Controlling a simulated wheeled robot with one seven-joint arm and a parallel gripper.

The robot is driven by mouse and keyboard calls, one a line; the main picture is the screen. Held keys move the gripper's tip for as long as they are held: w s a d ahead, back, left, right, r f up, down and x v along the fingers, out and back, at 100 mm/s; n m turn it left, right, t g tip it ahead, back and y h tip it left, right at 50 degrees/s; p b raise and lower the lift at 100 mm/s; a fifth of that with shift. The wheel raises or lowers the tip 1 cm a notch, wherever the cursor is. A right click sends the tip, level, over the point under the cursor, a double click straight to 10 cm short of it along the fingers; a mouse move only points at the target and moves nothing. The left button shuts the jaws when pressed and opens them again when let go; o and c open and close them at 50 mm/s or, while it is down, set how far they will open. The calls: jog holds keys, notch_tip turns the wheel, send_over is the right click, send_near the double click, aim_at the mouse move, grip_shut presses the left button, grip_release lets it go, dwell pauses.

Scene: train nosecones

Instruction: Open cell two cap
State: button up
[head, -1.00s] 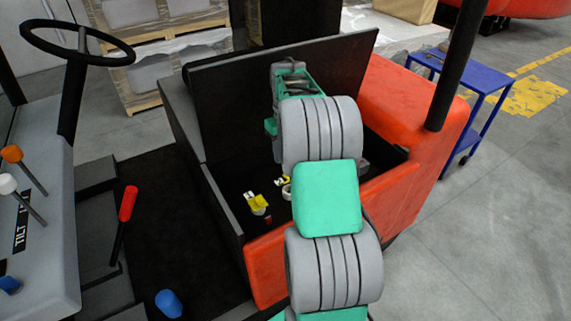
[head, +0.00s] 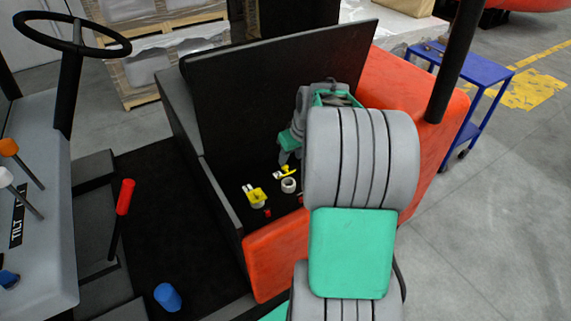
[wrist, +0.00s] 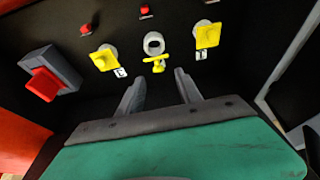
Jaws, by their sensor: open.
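Three fill necks stand in a row in the dark compartment. In the wrist view the left one carries a flat yellow cap (wrist: 104,59), the right one a similar yellow cap (wrist: 208,36). The middle white neck (wrist: 154,44) shows a dark round opening, with a small yellow piece (wrist: 154,63) at its near side. I cannot read the tags well enough to tell which is cell two. My gripper (wrist: 160,74) is open and empty, its fingertips just short of the yellow piece. In the head view the white neck (head: 288,185) and left yellow cap (head: 257,196) show near my wrist.
Red knobs (wrist: 85,30) stand behind the necks. A grey block with a red face (wrist: 45,84) sits at left. In the head view the raised dark lid (head: 270,85) stands behind my arm, and the orange body wall (head: 277,257) lies in front of the compartment.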

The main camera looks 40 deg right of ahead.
aim_at(286, 167)
jog(key=x, duration=0.5)
jog(key=w+p+x, duration=0.1)
jog(key=x, duration=0.1)
jog(key=shift+w+d+f, duration=0.1)
jog(key=shift+d+f, duration=0.05)
jog(key=shift+d, duration=0.15)
jog(key=shift+c, duration=0.2)
grip_shut()
